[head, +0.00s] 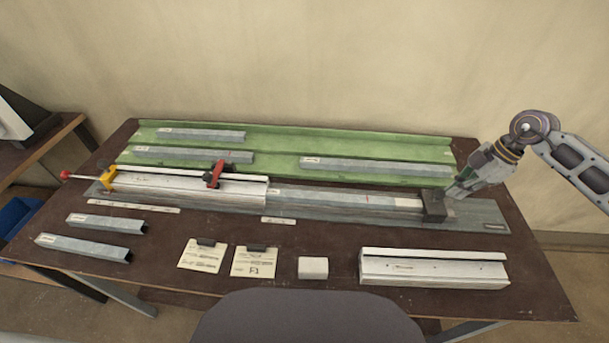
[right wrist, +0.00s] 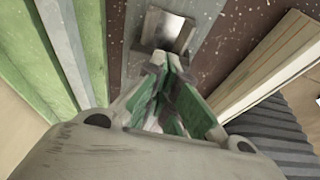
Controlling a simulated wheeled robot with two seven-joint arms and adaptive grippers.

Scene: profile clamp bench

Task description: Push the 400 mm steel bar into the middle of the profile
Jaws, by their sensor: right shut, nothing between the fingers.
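The white profile (head: 190,190) lies on a long grey base plate (head: 475,213) towards the left. A grey steel bar (head: 340,198) lies in line with it and reaches right, close to a dark block (head: 437,206); its label is too small to read, and I cannot tell whether its left end is inside the profile. My right gripper (head: 457,190) is shut and empty, just right of and above the dark block. In the right wrist view its fingertips (right wrist: 165,66) are together just short of the block (right wrist: 166,30); contact is unclear. My left gripper is out of view.
A red clamp (head: 215,174) and a yellow clamp (head: 107,179) sit at the profile. A green tray (head: 290,140) with several bars is behind. In front are two loose bars (head: 105,222), note cards (head: 255,262), a white block (head: 313,268) and a white profile piece (head: 433,269).

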